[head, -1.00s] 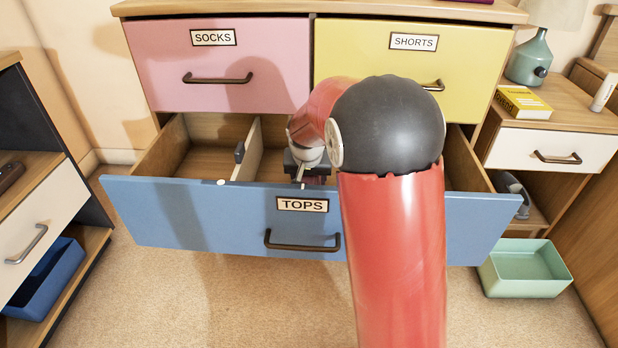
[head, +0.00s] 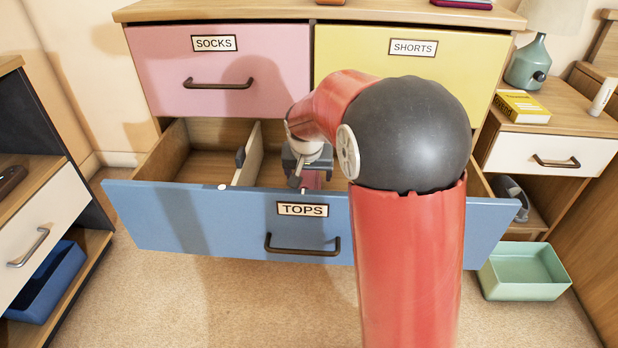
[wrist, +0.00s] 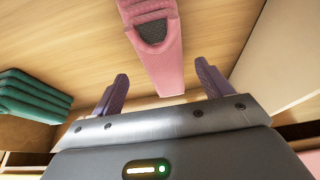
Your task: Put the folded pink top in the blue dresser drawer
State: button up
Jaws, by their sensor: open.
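The folded pink top (wrist: 165,70) lies on the wooden floor of the open blue drawer (head: 170,215), labelled TOPS. In the wrist view it is ahead of my gripper (wrist: 161,88), lined up with the gap between the two purple fingers. The fingers are spread apart and neither visibly touches it. In the head view my gripper (head: 306,172) is down inside the drawer, behind its front panel. A bit of pink shows just below it, and the rest of the top is hidden there by the panel and my arm.
A thin divider (head: 250,155) splits the drawer, with an empty compartment to its left. A folded green stack (wrist: 32,95) shows left of the fingers in the wrist view. The closed pink drawer (head: 220,70) and yellow drawer (head: 400,65) sit above.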

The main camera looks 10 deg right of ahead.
jog(key=p+v, duration=0.1)
jog(key=v, duration=0.6)
jog(key=shift+r, duration=0.15)
jog(key=shift+n+t+y, duration=0.3)
jog(key=shift+n+y, duration=0.1)
jog(key=shift+n, duration=0.3)
jog(key=s+r, duration=0.1)
jog(key=s, duration=0.3)
jog(key=s+r, duration=0.2)
jog(key=s, duration=0.2)
jog(key=s+d+r, duration=0.1)
jog(key=s+r, duration=0.1)
jog(key=s, duration=0.3)
jog(key=shift+r, duration=0.25)
jog(key=s+f+n, duration=0.1)
jog(key=s+n, duration=0.1)
jog(key=s, duration=1.2)
jog(key=shift+s+a+f+t+y, duration=0.25)
jog(key=shift+s+f+t+y, duration=0.05)
jog(key=shift+s+f, duration=0.1)
jog(key=shift+r, duration=0.1)
notch_tip(320, 180, up, 10)
jog(key=p, duration=1)
jog(key=shift+c, duration=0.5)
